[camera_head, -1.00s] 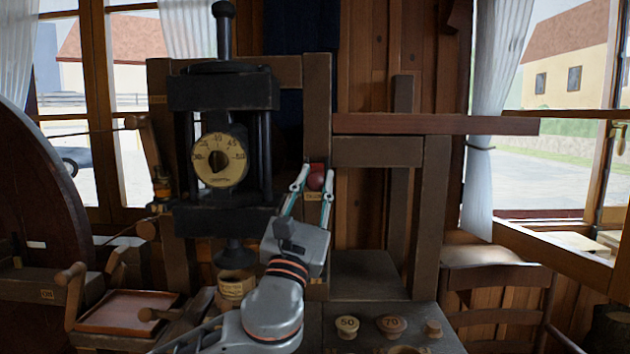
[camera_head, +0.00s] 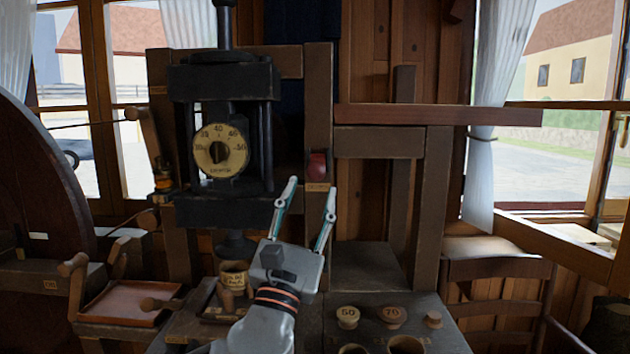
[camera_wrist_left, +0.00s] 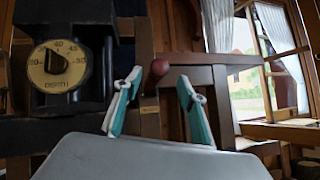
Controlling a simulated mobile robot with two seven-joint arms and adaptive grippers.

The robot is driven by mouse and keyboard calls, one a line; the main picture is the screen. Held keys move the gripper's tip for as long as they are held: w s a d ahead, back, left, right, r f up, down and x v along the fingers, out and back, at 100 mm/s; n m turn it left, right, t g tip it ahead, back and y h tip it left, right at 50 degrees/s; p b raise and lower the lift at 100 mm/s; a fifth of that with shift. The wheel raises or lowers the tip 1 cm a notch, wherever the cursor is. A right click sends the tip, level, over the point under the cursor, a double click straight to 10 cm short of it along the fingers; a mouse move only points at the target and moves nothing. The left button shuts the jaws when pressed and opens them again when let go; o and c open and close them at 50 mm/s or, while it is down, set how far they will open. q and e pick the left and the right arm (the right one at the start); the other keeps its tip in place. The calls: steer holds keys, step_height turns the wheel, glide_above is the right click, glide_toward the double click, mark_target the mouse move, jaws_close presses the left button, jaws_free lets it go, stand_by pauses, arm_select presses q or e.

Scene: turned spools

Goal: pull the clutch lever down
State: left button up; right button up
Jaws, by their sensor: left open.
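A red knob (camera_head: 317,166), which I take to be the clutch lever's end, sits on the front of the wooden post right of the black press. A small label below it is too small to read. In the left wrist view the knob (camera_wrist_left: 160,67) appears beyond and between the fingertips, near the top of the gap. My left gripper (camera_head: 312,184) is open and empty. In the head view its fingertips are just below the knob, one to each side of it. They do not appear to touch it. My right gripper is not in view.
The black press with a round dial (camera_head: 220,151) stands close to the left of my gripper. A dark red beam (camera_head: 440,116) runs to the right.

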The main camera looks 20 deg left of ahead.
arm_select(q)
steer(key=v, duration=0.6)
steer(key=shift+s, duration=0.2)
steer(key=shift+f, duration=0.2)
